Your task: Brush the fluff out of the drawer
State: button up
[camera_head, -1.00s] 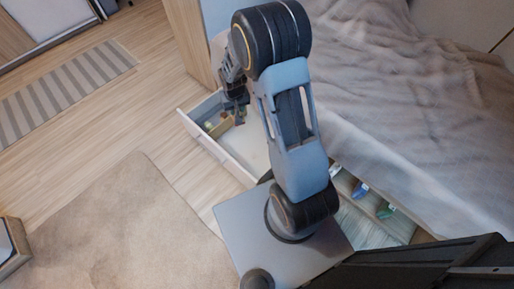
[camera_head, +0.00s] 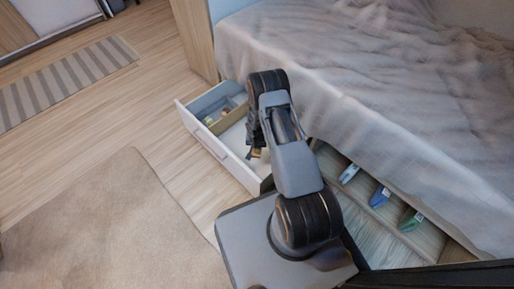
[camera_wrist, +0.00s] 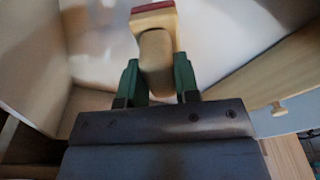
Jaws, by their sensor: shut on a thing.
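The open drawer (camera_head: 214,150) has a white front and a pale floor, and sticks out from under the bed. My gripper (camera_head: 254,149) is over its near right part. In the wrist view, its green fingers (camera_wrist: 157,78) are shut on the handle of a wooden brush (camera_wrist: 156,45), which has a dark red edge at its far end. The brush shows only as a small tan spot in the head view. The wrist view is blurred, and I cannot tell whether the brush touches the drawer floor. I cannot make out any fluff; my arm hides part of the drawer.
A wooden divider (camera_head: 228,118) closes off the drawer's far left end, where small items lie. An open shelf compartment (camera_head: 375,228) under the bed, right of my arm, holds several coloured items. A beige rug (camera_head: 110,215) and bare wood floor lie left of the drawer.

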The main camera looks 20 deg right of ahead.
aim_at(257, 151)
jog(key=shift+f+b, duration=2.35)
jog(key=shift+f, duration=1.45)
jog(key=shift+d+f, duration=0.15)
jog(key=shift+w+d+f, duration=0.1)
jog(key=shift+w+d, duration=0.15)
jog(key=shift+d, duration=0.35)
jog(key=shift+w+d+r, duration=0.1)
jog(key=shift+w+d, duration=0.1)
jog(key=shift+d, duration=0.45)
jog(key=shift+w+d+f, duration=0.1)
jog(key=shift+w+d, duration=0.15)
jog(key=shift+d, duration=0.35)
jog(key=shift+c, duration=0.2)
jog(key=a, duration=0.2)
jog(key=shift+s+a, duration=0.3)
jog(key=shift+s, duration=0.1)
jog(key=shift+s+a, duration=0.3)
jog(key=shift+a, duration=0.3)
jog(key=shift+a+r+p, duration=0.1)
jog(key=shift+r+p, duration=0.3)
jog(key=shift+p, duration=0.1)
jog(key=shift+r, duration=0.9)
jog(key=shift+r+p, duration=2)
jog(key=shift+r, duration=0.8)
